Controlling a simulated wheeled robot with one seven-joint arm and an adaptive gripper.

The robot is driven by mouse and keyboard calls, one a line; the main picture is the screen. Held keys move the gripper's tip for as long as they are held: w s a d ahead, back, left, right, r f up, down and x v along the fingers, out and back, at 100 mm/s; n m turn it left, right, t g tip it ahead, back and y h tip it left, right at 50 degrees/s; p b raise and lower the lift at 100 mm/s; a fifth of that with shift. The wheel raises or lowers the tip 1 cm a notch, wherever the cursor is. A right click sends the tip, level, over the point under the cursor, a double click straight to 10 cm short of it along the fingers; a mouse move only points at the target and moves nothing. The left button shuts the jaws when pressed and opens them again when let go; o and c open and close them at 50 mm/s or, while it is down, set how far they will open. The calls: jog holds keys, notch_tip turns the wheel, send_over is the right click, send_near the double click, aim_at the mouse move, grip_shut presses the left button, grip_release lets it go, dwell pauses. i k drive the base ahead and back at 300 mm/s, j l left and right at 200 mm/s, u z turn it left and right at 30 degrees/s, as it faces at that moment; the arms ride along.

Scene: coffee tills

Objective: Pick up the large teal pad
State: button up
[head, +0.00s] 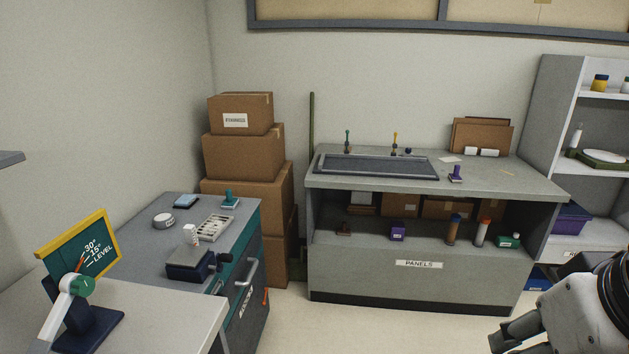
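A teal piece with an upright knob on a flat, paler base (230,202) stands at the back right of the left cabinet's top. A flat blue pad-like block (186,201) lies to its left. A small green-teal item with a white part (508,241) sits at the right end of the low shelf under the panel counter. I cannot tell for sure which of these is the large teal pad. My gripper (516,336) is at the lower right edge, partly cut off, in front of the counter and apart from all these things. Its finger opening is not clear.
The left cabinet (145,220) also holds a white round item (164,221), a pale tray (214,228) and a dark box (189,264). A sign on a stand (80,248) is at the near left. Stacked cartons (243,158) stand behind. Floor (290,325) shows between cabinet and counter (400,285).

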aim_at(230, 202)
jog(key=i+u, duration=0.15)
jog(key=i, duration=0.45)
jog(key=i+l+u, duration=0.15)
jog(key=i, duration=0.45)
jog(key=i+l+u, duration=0.15)
jog(key=i, duration=0.45)
jog(key=i+l+u, duration=0.25)
jog(key=i+u, duration=0.2)
jog(key=i+l+u, duration=0.35)
jog(key=u, duration=0.15)
jog(key=i+l+u, duration=0.3)
jog(key=l+u, duration=0.15)
jog(key=l, duration=0.15)
jog(key=i+l+u, duration=0.2)
jog(key=l+u, duration=0.25)
jog(key=l, duration=0.2)
